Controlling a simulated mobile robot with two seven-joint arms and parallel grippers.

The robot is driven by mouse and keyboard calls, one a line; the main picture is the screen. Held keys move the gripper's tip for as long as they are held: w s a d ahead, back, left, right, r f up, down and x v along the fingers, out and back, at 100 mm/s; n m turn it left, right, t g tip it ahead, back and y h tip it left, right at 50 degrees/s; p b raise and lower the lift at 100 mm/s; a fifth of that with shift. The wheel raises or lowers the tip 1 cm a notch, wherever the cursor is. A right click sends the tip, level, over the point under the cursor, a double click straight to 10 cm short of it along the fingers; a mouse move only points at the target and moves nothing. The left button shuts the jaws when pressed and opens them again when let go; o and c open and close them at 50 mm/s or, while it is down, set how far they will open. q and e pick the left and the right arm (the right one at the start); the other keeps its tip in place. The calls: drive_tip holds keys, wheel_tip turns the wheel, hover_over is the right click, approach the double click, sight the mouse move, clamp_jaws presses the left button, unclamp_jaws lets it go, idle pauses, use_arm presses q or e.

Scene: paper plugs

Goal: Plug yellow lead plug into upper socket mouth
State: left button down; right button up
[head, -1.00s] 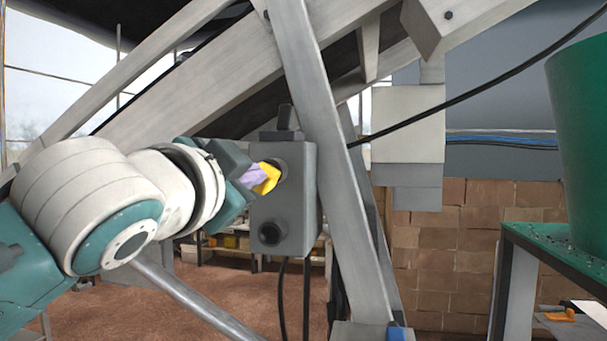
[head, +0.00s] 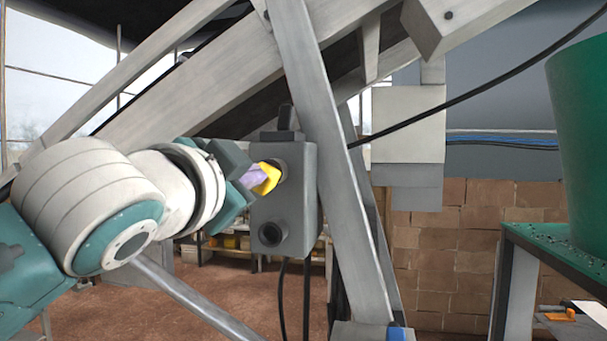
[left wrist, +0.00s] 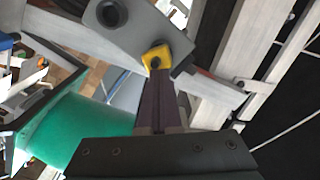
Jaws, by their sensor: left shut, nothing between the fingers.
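The yellow plug (head: 267,179) sits at the upper socket mouth (head: 281,167) of the grey box (head: 297,205). How deep it sits is hidden. The lower mouth (head: 271,235) is dark and round. My left gripper (head: 256,176) points at the plug from the left, its pale purple fingers shut with nothing between them and their tips close against the plug. In the left wrist view the shut fingers (left wrist: 158,74) end at the yellow plug (left wrist: 156,57) on the grey box (left wrist: 138,34); whether they touch it is unclear. My right gripper is not in view.
A grey slanted beam (head: 340,180) stands just right of the box, with more beams above. Black cables (head: 282,300) hang below the box. A green bin (head: 582,150) stands on a table at the right. Open floor (head: 190,305) lies below.

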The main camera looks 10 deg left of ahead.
use_arm(q)
drive_tip(key=shift+w, duration=0.25)
idle(0.5)
drive_tip(key=s+p, duration=0.1)
drive_tip(key=s, duration=0.3)
drive_tip(key=shift+a, duration=0.1)
idle(0.4)
